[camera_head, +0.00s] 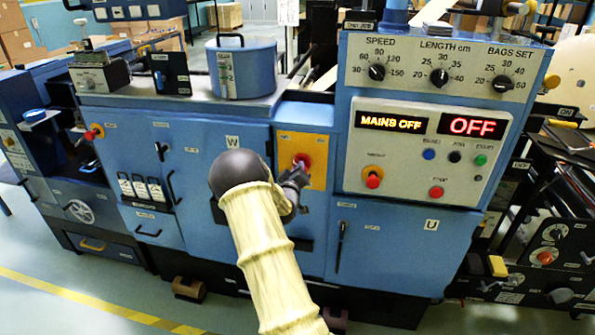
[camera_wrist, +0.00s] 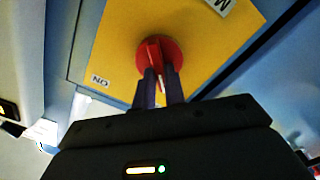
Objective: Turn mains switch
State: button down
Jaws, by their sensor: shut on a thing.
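The mains switch (camera_head: 301,160) is a red rotary knob on a yellow plate (camera_head: 317,147) on the front of the blue machine. In the wrist view the red knob (camera_wrist: 155,52) stands at the middle of the yellow plate (camera_wrist: 115,45), with an "ON" label (camera_wrist: 99,81) at one corner. My gripper (camera_wrist: 160,85) is shut on the knob's raised grip, one dark finger on each side. In the head view my gripper (camera_head: 295,178) is at the plate's lower part, partly hidden by my arm. A lit display (camera_head: 393,122) reads "MAINS OFF".
A second display (camera_head: 473,125) reads "OFF". The white control panel (camera_head: 400,165) with red, blue, black and green buttons lies right of the switch. Black dials (camera_head: 439,77) sit above it. A door handle (camera_head: 340,245) sticks out below right.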

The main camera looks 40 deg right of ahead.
jog(key=c, duration=1.5)
grip_release()
jog(key=shift+o, duration=0.2)
jog(key=shift+a, duration=0.1)
jog(key=b+v, duration=0.3)
jog(key=v, duration=1.4)
jog(key=shift+s+a, duration=0.1)
jog(key=shift+s, duration=0.05)
